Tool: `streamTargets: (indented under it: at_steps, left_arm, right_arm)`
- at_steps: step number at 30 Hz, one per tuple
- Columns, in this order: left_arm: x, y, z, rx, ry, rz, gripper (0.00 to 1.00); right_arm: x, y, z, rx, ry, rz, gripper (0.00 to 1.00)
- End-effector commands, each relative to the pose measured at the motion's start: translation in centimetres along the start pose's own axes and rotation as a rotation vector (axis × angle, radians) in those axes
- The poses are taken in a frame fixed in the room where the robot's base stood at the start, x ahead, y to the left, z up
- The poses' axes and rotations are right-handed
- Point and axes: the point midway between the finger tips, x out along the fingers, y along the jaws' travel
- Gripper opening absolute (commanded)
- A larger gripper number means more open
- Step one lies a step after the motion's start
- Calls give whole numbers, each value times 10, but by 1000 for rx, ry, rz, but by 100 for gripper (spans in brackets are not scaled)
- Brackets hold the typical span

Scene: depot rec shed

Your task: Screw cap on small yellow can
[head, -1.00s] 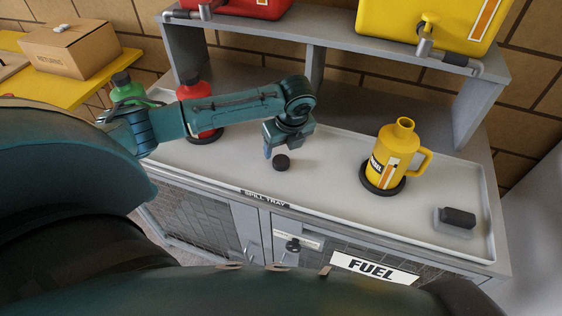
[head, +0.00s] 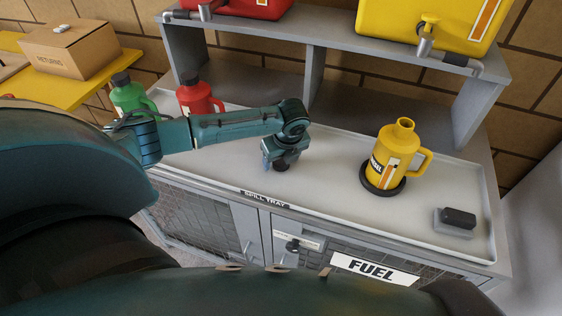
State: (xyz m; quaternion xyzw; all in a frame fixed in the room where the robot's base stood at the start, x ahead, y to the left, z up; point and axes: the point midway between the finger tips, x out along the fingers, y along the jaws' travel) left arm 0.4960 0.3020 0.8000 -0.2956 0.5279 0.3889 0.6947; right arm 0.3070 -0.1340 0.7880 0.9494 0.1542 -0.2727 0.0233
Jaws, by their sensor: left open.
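The small yellow can (head: 393,156) stands upright on a round black base in the spill tray, its spout open with no cap on it and its handle to the right. A small black cap (head: 281,167) lies on the tray to the left of the can, mostly hidden by my gripper. My left gripper (head: 278,163) points down with its fingers low over the cap, open. Whether the fingers touch the cap cannot be told. My right gripper is not in view.
A red can (head: 199,99) and a green can (head: 130,97) stand at the left. A dark block (head: 458,218) lies at the tray's right end. A shelf (head: 335,38) with large red and yellow containers stands behind. The tray between cap and yellow can is clear.

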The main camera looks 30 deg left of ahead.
Motion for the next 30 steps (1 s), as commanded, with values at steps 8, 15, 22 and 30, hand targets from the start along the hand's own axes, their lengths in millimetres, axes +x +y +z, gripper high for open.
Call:
streamTargets:
  at_steps: [8,15,22,30]
  left_arm:
    - [0,0,0,0,0,0,65]
    - [0,0,0,0,0,0,46]
    - [-1,0,0,0,0,0,27]
    - [-1,0,0,0,0,0,20]
  right_arm:
    - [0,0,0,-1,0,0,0]
    - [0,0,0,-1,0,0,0]
    - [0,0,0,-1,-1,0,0]
    - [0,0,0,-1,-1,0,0]
